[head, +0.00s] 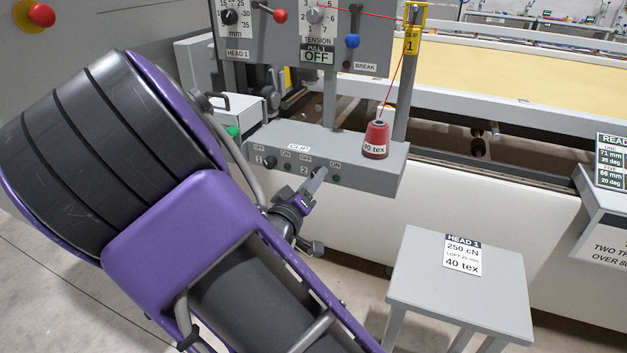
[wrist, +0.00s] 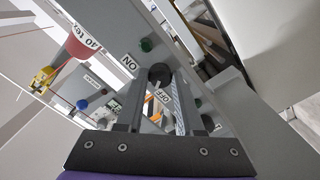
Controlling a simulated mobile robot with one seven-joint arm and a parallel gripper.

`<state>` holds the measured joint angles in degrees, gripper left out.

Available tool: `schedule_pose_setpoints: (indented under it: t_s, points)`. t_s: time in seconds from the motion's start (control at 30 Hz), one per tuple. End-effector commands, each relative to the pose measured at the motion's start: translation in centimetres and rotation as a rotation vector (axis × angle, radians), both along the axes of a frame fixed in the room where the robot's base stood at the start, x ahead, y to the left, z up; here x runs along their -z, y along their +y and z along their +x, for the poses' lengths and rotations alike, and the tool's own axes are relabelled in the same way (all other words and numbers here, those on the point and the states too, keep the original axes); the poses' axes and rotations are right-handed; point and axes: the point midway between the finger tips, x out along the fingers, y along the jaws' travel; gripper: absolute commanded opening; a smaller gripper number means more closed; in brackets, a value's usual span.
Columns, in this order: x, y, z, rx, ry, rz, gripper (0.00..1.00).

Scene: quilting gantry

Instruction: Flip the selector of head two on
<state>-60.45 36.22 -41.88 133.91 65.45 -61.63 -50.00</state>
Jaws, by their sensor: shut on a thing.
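The selector of head two is a black knob (wrist: 159,72) on the grey clip box (head: 375,178). It sits between an OFF and an ON label, by the printed 2. My gripper (head: 318,175) reaches the box front from below left and covers most of this knob in the head view. In the wrist view, the fingertips of my gripper (wrist: 160,80) are shut on the knob, one on each side. Which way the knob points I cannot tell. A dark green lamp (head: 337,179) sits under ON; it also shows in the wrist view (wrist: 148,45).
The selector of head one (head: 269,161) is on the same face, left of my gripper. A red 40 tex thread cone (head: 376,140) stands on the box. The head 1 panel (head: 290,55) rises behind. A grey stand (head: 465,285) is at front right.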

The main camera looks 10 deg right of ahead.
Motion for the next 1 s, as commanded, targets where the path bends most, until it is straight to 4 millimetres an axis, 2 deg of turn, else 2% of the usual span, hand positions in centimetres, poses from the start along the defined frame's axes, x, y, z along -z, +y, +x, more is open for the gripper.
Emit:
schedule_pose_setpoints:
  t_s: [0.47,0.67,1.0]
  points:
    - [0.06,-0.01,-0.02,0.0,-0.024,0.036,0.0]
    - [0.1,-0.02,-0.02,0.001,-0.09,0.126,0.0]
    - [0.26,-0.03,-0.01,0.001,-0.271,0.375,0.0]
